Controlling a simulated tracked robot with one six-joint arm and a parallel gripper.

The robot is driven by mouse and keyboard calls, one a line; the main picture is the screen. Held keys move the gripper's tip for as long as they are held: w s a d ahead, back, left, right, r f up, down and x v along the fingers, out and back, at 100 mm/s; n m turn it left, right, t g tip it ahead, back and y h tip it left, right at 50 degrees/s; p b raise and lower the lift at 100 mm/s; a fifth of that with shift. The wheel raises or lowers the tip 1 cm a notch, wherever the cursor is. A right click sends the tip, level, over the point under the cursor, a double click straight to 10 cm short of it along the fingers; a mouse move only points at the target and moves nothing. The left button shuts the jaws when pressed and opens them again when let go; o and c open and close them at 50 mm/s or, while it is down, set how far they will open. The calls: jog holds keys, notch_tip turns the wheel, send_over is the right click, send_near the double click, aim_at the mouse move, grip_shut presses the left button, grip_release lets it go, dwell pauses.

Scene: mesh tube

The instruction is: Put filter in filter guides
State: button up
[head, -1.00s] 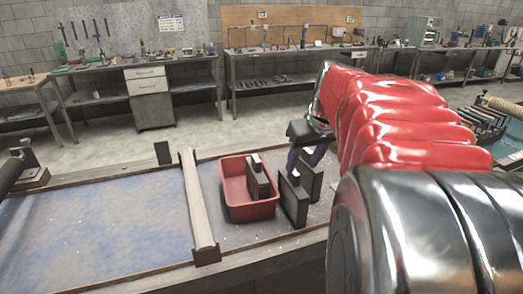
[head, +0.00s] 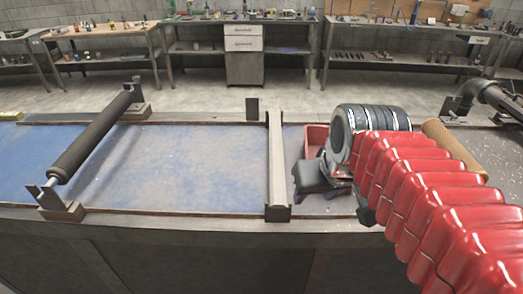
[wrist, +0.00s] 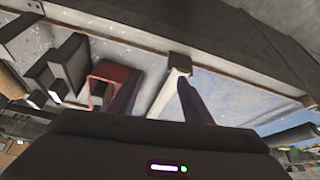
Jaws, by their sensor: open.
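My gripper (head: 312,180) is open, low over the table just right of the pale crossbar; nothing shows between its fingers. Its two purple fingers show apart in the wrist view (wrist: 157,80), with the crossbar (wrist: 172,88) seen beyond the gap. Dark upright slabs, probably filters (wrist: 70,62), stand beside the red bin (wrist: 110,72) in the wrist view. In the head view my arm and gripper hide the slabs and most of the bin (head: 316,135). I cannot make out clearly which parts are the filter guides.
The crossbar (head: 276,160) spans the table front to back, with a dark bracket at its front end. A black roller (head: 95,135) stands at left over the blue sheet (head: 190,165). A tan cylinder (head: 452,150) lies at right behind my arm. The blue area is clear.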

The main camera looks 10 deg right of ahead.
jog(key=s+a+f, duration=0.3)
jog(key=s+a, duration=0.1)
jog(key=a, duration=0.1)
jog(key=shift+s+a+f+n, duration=0.15)
jog(key=shift+s+n, duration=0.15)
jog(key=shift+n, duration=0.1)
jog(key=shift+c, duration=1.2)
